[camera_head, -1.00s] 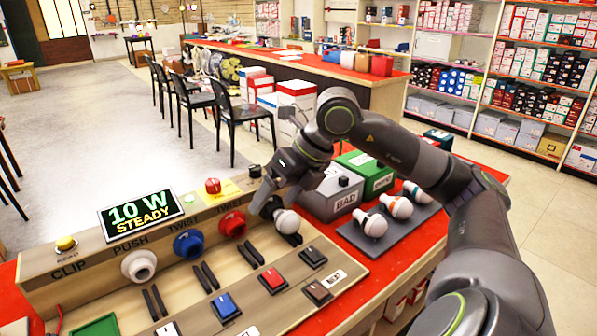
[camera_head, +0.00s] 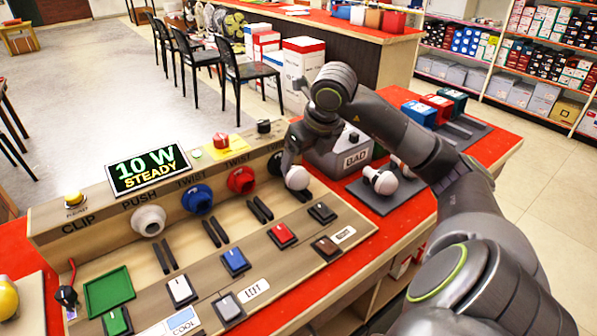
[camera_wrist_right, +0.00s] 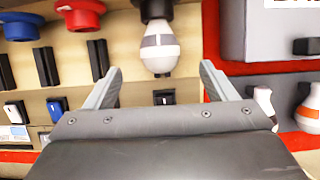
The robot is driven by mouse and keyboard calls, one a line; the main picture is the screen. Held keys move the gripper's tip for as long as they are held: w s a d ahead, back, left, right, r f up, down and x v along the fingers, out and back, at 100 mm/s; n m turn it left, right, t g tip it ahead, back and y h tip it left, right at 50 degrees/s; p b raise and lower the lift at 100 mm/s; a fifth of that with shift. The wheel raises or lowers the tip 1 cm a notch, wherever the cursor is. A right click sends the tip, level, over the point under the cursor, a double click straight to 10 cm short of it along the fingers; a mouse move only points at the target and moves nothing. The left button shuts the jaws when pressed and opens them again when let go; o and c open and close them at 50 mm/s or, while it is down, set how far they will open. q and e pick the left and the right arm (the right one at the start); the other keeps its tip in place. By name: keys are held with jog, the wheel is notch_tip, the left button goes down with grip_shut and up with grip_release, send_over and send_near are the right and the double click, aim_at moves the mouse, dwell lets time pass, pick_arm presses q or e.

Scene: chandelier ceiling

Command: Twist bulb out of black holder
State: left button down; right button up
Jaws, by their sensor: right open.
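The white bulb (camera_head: 298,178) with a grey band sits in the black holder (camera_head: 275,163) at the right end of the wooden panel's socket row. In the right wrist view the bulb (camera_wrist_right: 160,47) hangs from the black holder (camera_wrist_right: 154,9), still seated in it. My right gripper (camera_wrist_right: 158,72) is open, with one finger to each side of the bulb and visible gaps between. In the head view the right gripper (camera_head: 291,158) partly covers the holder. My left gripper is not in view.
White, blue and red holders (camera_head: 241,180) line the panel to the left. The display (camera_head: 148,169) reads "10 W STEADY". A grey "BAD" box (camera_head: 340,155) stands close on the right, beside a grey mat (camera_head: 397,203) with loose bulbs. Rocker switches (camera_head: 283,235) lie in front.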

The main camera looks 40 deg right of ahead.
aim_at(299, 170)
jog(key=x, duration=0.6)
jog(key=shift+w+f, duration=0.2)
jog(key=shift+f, duration=0.15)
jog(key=shift+c, duration=0.5)
jog(key=c, duration=1)
